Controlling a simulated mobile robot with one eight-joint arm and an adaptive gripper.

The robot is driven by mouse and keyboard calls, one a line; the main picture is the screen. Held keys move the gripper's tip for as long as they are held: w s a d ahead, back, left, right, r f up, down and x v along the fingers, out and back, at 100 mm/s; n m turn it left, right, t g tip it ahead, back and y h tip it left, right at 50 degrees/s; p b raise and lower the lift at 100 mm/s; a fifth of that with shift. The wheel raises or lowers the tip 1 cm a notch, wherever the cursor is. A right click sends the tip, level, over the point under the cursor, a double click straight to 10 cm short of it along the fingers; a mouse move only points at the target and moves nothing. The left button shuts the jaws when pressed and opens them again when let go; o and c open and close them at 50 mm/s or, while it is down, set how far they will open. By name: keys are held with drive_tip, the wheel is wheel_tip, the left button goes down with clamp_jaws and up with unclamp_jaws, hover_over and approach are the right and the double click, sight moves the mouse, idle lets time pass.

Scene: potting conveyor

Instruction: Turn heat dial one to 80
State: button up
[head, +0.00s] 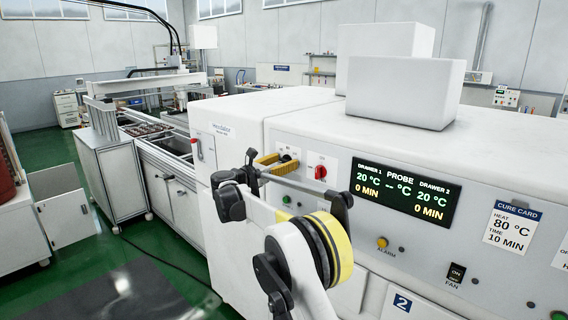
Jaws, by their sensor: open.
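The white oven-like cabinet (385,160) has a front control panel. A small dark dial (287,157) sits on a pale plate near the panel's left end; its label is too small to read, so I cannot tell whether it is heat dial one. My gripper (273,163) is open, its yellow fingertips at the left edge of that plate; I cannot tell whether they touch the dial. A red knob (320,172) is just right of it. The display (402,193) reads 20 °C and 0 MIN for both drawers, with dashes for the probe. My arm hides the panel's lower left.
The cure card (510,229) reads heat 80 °C, time 10 min. An amber alarm button (382,243) and a fan switch (456,273) are lower on the panel. White boxes (405,92) stand on the cabinet. Green floor (125,255) is open at the left.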

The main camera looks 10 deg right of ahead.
drive_tip(key=c, duration=1.2)
drive_tip(key=shift+o, duration=0.2)
drive_tip(key=shift+m, duration=0.3)
drive_tip(key=m+p, duration=0.1)
drive_tip(key=m, duration=0.2)
drive_tip(key=shift+r, duration=0.1)
drive_tip(key=m+p, duration=0.1)
drive_tip(key=m, duration=0.8)
drive_tip(key=shift+p, duration=0.35)
drive_tip(key=shift+m, duration=2.5)
